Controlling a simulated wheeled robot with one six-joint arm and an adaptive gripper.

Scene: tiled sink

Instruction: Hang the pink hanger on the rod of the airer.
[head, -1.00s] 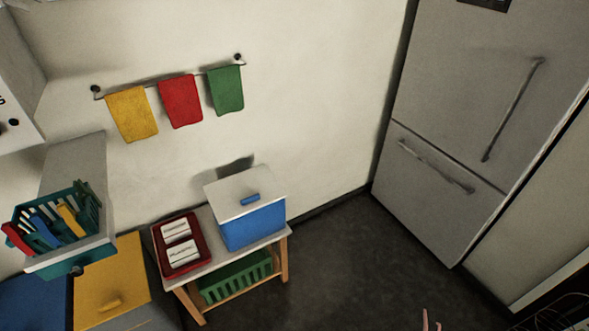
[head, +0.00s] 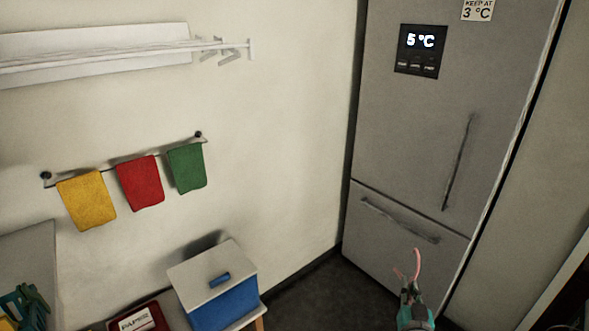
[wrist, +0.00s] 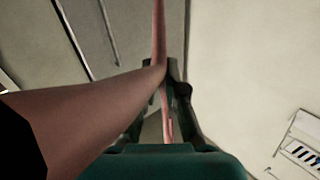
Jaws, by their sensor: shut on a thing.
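The pink hanger (head: 417,265) shows in the head view at the lower right, in front of the fridge. My gripper (head: 411,292) is shut on it, and part of the hanger sticks up above the fingers. In the wrist view the hanger (wrist: 100,112) runs large and close across the picture and passes between the fingers of my gripper (wrist: 163,75).
A rail with yellow, red (head: 140,183) and green towels is on the wall below the airer. A blue box with a white lid (head: 212,275) stands on a low table. The grey fridge (head: 420,150) stands at the right. Bare wall lies between airer and fridge.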

